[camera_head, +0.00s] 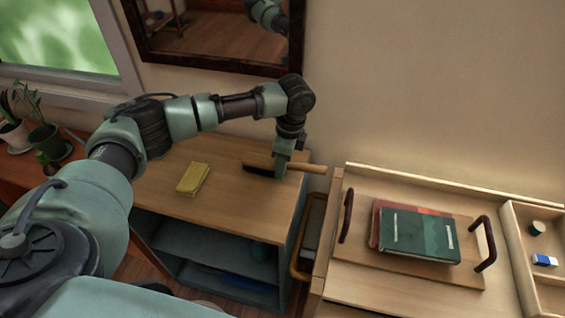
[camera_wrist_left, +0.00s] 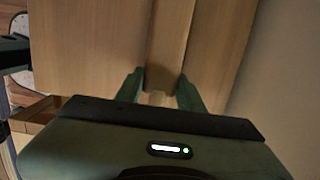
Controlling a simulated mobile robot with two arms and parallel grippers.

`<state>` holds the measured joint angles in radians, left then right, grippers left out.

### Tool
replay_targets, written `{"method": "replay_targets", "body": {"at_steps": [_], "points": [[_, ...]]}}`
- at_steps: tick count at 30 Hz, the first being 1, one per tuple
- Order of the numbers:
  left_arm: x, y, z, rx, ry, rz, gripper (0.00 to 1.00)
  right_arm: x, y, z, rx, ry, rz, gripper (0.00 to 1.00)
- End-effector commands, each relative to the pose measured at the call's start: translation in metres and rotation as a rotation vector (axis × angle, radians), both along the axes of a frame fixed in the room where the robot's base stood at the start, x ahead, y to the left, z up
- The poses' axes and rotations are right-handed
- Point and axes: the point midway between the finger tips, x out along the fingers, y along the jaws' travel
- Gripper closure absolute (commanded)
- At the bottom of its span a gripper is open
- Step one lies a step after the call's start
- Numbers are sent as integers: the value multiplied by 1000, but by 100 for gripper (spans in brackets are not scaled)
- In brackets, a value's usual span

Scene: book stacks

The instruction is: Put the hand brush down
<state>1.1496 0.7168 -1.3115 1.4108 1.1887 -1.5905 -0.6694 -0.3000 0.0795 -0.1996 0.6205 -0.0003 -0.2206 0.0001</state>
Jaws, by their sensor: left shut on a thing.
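The hand brush (camera_head: 312,168) has a light wooden handle and dark bristles. It lies level at the right end of the low wooden cabinet's top (camera_head: 235,210), its handle end pointing right toward the wall side. My left gripper (camera_head: 282,168) points down and is shut on the brush, hiding its middle. In the left wrist view, a wooden strip, the brush (camera_wrist_left: 168,45), runs between the fingertips of my left gripper (camera_wrist_left: 159,90). I cannot tell whether the brush touches the cabinet top or hovers just above it. My right gripper is not in view.
A yellow cloth or sponge (camera_head: 193,179) lies on the cabinet top, left of the brush. Right of a gap, a wooden tray (camera_head: 350,254) with dark handles holds a green book (camera_head: 420,234) on a red one. Potted plants (camera_head: 45,138) stand left. The cabinet top's front middle is clear.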

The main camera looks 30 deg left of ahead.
Motion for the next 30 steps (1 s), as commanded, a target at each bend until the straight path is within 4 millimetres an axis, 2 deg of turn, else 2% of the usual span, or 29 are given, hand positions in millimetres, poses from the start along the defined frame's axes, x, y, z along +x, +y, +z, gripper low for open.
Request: {"method": "replay_targets", "body": {"at_steps": [7, 8, 9, 10, 22, 26, 30], "points": [[0, 0, -1, 0, 0, 0, 94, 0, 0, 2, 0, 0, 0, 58], [0, 0, -2, 0, 0, 0, 56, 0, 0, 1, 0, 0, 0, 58], [0, 0, -2, 0, 0, 0, 45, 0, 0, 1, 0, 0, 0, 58], [0, 0, -2, 0, 0, 0, 40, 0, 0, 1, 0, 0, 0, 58], [1, 0, 4, 0, -1, 1, 40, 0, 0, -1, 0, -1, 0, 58], [2, -2, 23, 0, -3, 1, 40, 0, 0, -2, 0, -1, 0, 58], [3, -7, 54, -2, -5, 1, 40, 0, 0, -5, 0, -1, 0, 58]]}}
